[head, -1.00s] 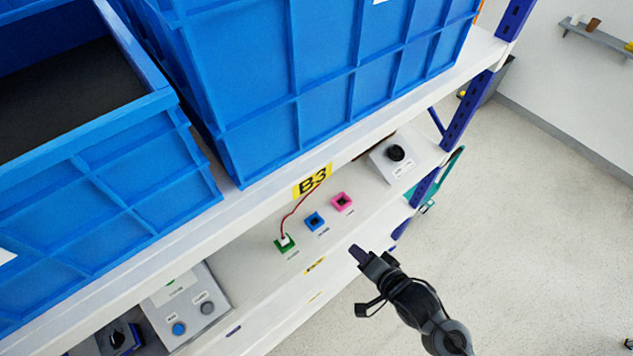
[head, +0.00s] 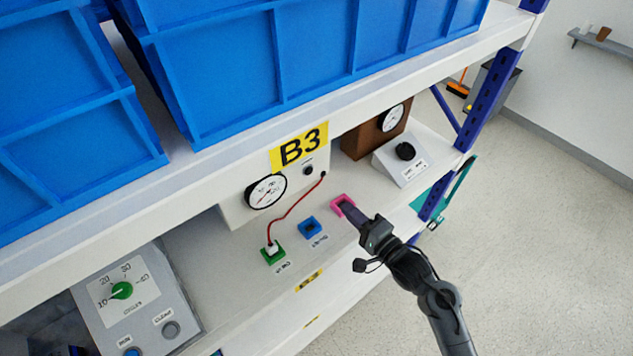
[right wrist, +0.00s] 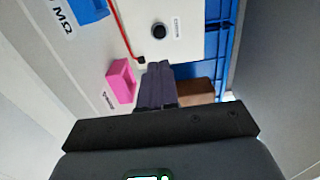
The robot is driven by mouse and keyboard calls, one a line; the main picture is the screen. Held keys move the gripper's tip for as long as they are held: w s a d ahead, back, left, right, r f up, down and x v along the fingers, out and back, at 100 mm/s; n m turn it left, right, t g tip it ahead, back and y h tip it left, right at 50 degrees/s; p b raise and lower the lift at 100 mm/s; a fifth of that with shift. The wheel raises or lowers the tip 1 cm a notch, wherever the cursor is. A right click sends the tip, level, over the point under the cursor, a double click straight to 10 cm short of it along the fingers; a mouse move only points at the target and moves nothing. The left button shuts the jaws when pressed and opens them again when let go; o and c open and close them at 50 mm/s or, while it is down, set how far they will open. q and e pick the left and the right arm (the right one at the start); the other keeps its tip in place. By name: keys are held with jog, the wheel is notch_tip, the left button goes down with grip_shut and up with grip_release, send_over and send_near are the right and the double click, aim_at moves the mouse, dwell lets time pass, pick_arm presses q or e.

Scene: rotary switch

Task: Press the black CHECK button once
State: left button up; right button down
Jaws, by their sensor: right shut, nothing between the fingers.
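A small black button (head: 308,170) sits on the front of a white box with a dial gauge, beside a label too small to read. In the right wrist view the black button (right wrist: 159,31) is just beyond my fingertips, with a gap between. My right gripper (head: 346,208) is shut and empty, in front of the lower shelf and overlapping the pink socket in the head view. In the right wrist view its dark fingers (right wrist: 159,68) are together and point toward the white panel. My left gripper is not in view.
A pink socket (head: 338,201), a blue socket (head: 309,228) and a green socket (head: 271,258) with a red cable stand on the shelf. A white box with a black knob (head: 405,151) stands right. Blue crates (head: 320,50) fill the shelf above.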

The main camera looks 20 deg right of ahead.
aim_at(310, 172)
jog(key=shift+w, duration=0.1)
jog(key=shift+w+a, duration=0.1)
jog(key=shift+w, duration=0.1)
jog(key=x, duration=1.3)
jog(key=shift+w, duration=0.15)
